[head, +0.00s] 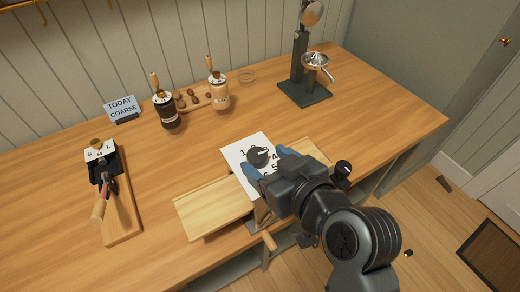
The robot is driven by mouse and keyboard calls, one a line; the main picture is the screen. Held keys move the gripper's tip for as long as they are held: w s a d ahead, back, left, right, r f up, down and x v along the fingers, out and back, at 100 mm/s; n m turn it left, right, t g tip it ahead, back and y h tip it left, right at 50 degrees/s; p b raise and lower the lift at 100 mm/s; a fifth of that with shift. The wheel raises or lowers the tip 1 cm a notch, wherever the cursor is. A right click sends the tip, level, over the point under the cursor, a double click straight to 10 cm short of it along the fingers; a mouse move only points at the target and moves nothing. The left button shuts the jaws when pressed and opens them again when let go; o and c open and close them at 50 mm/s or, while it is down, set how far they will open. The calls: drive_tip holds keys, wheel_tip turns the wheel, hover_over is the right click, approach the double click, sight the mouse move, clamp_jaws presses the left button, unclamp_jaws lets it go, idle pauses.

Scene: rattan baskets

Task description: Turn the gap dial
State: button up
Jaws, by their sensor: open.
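The gap dial (258,157) is a dark round knob on a white plate (236,152) printed with numbers, near the middle of the wooden counter. My gripper (266,162) reaches it from the lower right. Its blue fingertips are apart, one toward the lower left of the dial and one toward its right. I cannot tell whether they touch the dial. My gripper and arm hide some of the plate and its numbers. A small sign (122,107) at the back left reads "TODAY COARSE".
A pale wooden board (215,207) lies left of my gripper. A dark and a tan hand grinder (167,110) (218,91) stand behind. A black stand (303,90) is at the back right. A scoop on a board (122,225) lies at left.

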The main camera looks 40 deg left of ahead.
sight(258, 156)
drive_tip(key=shift+x, duration=1.5)
drive_tip(key=c, duration=1.1)
